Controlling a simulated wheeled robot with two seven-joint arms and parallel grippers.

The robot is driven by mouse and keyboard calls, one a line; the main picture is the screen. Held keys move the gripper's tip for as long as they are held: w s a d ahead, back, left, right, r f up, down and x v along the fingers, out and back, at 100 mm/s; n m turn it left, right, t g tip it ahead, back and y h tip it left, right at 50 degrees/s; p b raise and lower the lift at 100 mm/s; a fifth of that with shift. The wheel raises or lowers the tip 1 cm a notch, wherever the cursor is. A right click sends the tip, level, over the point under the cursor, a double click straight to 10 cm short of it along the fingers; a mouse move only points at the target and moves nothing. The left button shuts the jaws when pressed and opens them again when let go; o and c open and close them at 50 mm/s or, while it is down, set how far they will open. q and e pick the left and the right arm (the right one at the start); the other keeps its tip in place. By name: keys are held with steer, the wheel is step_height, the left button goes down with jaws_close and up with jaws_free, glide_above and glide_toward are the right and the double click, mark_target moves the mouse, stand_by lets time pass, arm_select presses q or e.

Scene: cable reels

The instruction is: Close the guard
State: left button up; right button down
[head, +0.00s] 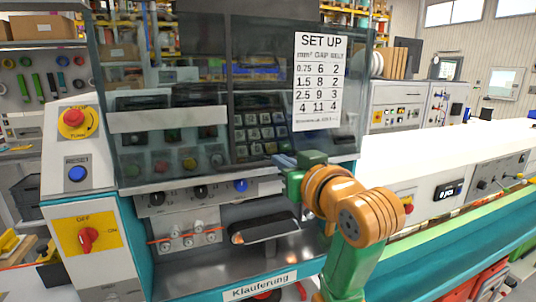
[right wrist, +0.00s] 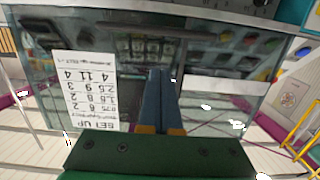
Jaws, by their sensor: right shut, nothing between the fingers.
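The guard (head: 215,95) is a large clear, tinted panel across the upper front of the machine, with a white SET UP sheet (head: 320,80) on its right part. Keys and buttons show through it, and its lower edge slopes up to the right. I cannot tell how far it stands off the panel behind. The guard also shows in the right wrist view (right wrist: 215,110), with the sheet upside down. My right gripper (head: 280,160) is by the guard's lower edge, right of centre. Its blue fingers (right wrist: 161,82) are together and empty; contact with the guard is unclear. My left gripper is out of view.
Below the guard are a row of knobs (head: 200,191), a dark slot-like tray (head: 264,229) and a Klauferung label (head: 260,286). An emergency stop (head: 74,118), blue RESET button (head: 77,173) and red OFF switch (head: 88,238) are on the left. A white counter (head: 430,150) runs to the right.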

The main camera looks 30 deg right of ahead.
steer(key=f+p+x, duration=0.2)
steer(key=p+x, duration=0.2)
steer(key=x, duration=0.5)
steer(key=shift+d, duration=0.3)
steer(key=shift+w+f, duration=0.1)
steer(key=shift+w, duration=0.05)
step_height(320, 180, down, 38)
steer(key=b, duration=2.3)
